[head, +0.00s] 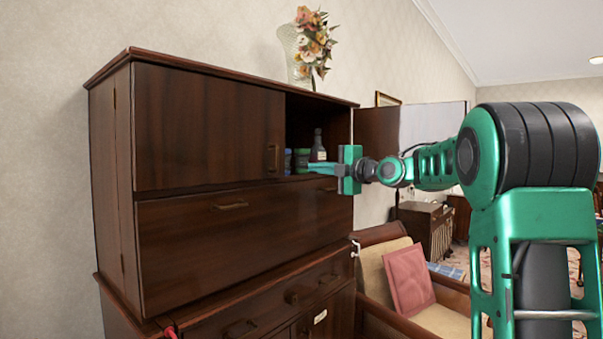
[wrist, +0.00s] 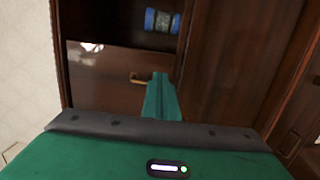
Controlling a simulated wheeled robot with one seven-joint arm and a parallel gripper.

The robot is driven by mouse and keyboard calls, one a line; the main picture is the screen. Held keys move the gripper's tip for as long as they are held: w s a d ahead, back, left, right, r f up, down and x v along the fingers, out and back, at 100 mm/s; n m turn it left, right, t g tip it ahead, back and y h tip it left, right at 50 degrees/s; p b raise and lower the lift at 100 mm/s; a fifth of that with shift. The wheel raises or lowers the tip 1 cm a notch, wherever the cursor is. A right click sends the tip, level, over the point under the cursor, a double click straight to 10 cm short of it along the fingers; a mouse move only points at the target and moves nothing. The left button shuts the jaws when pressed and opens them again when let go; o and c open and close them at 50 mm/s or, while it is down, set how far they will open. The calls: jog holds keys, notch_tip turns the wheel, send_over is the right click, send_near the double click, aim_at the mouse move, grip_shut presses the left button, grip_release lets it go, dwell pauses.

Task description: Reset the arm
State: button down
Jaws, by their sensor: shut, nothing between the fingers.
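My green arm reaches in from the right in the head view. My gripper (head: 312,168) is shut and empty, its fingertips in front of the open right compartment of the dark wooden cabinet (head: 205,215). In the wrist view the closed fingers (wrist: 160,78) point toward the cabinet front, close to a brass handle (wrist: 138,79). I cannot tell whether the fingertips touch the cabinet.
A bottle (head: 318,146) and small jars (head: 300,160) stand inside the open compartment. The right door (head: 376,138) is swung open beside my gripper. A vase of flowers (head: 306,48) tops the cabinet. An armchair with a pink cushion (head: 408,278) stands below my arm.

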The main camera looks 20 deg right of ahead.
jog(key=shift+s+d, duration=0.15)
jog(key=shift+s, duration=0.25)
jog(key=s+d+f+m+g+h, duration=0.1)
jog(key=s+f+m+g+h, duration=0.25)
jog(key=s+f+m, duration=0.6)
jog(key=s+d+f+m+g+h, duration=0.2)
jog(key=s+f+m+g, duration=0.4)
jog(key=f, duration=0.7)
jog(key=s+a+f+m+g, duration=0.1)
jog(key=s+f+m, duration=0.3)
jog(key=s, duration=0.7)
jog(key=s+a+f+m+g, duration=0.1)
jog(key=s+f+m+g, duration=0.3)
jog(key=s+f, duration=0.3)
jog(key=s+a+f+m+g, duration=0.1)
jog(key=s+f+m, duration=0.4)
jog(key=s, duration=1.1)
jog(key=shift+s+f+g, duration=0.25)
jog(key=shift+s+g, duration=0.05)
jog(key=shift+g, duration=0.55)
jog(key=shift+h, duration=0.25)
